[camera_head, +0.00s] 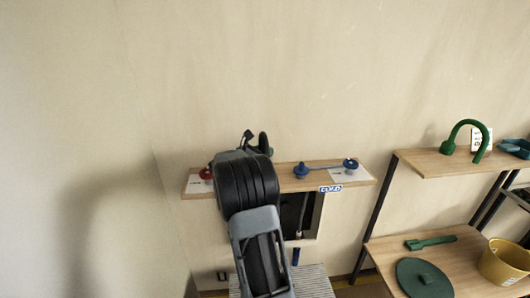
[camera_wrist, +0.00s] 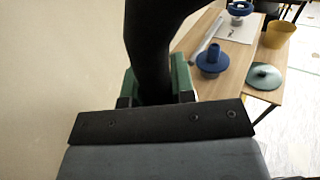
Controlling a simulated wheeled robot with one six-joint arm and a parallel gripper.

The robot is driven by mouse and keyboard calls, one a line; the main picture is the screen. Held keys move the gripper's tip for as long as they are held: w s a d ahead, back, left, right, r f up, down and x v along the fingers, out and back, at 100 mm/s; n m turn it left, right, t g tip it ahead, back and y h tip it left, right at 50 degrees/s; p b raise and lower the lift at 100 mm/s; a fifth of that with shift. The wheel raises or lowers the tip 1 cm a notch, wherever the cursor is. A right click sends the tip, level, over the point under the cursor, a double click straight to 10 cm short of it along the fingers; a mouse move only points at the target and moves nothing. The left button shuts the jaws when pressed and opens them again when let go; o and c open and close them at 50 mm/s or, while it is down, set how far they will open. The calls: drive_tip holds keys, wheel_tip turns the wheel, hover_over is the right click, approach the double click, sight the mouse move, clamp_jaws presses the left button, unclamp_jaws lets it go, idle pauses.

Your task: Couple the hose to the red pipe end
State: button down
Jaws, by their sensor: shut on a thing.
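The red pipe end (camera_head: 206,173) sits at the left end of the wooden wall shelf (camera_head: 258,181), partly hidden by my arm in the head view. The wrist view does not show it. My gripper (camera_wrist: 158,88) has green fingers on both sides of a thick black hose (camera_wrist: 152,45) and is shut on it. The hose rises out of the top of the wrist view. In the head view a dark curved piece (camera_head: 264,143), likely the hose, stands above my arm near the wall. The hose's end and its distance from the red pipe end are hidden.
Blue fittings (camera_head: 300,170) joined by a grey rod stand right of my arm, by a COLD label (camera_head: 330,189). A dark wall opening (camera_head: 298,214) lies below. At right, shelves hold a green hooked pipe (camera_head: 466,134), a green lid (camera_head: 424,279) and a yellow bucket (camera_head: 505,262).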

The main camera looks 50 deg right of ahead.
drive_tip(key=shift+f, duration=0.2)
drive_tip(key=c, duration=0.9)
unclamp_jaws()
drive_tip(key=a+b, duration=0.1)
drive_tip(key=a, duration=0.3)
drive_tip(key=w+a+b, duration=0.1)
drive_tip(key=a, duration=0.8)
drive_tip(key=shift+w+a+r+b, duration=0.1)
drive_tip(key=shift+w+a+b, duration=0.15)
drive_tip(key=shift+a+b, duration=0.15)
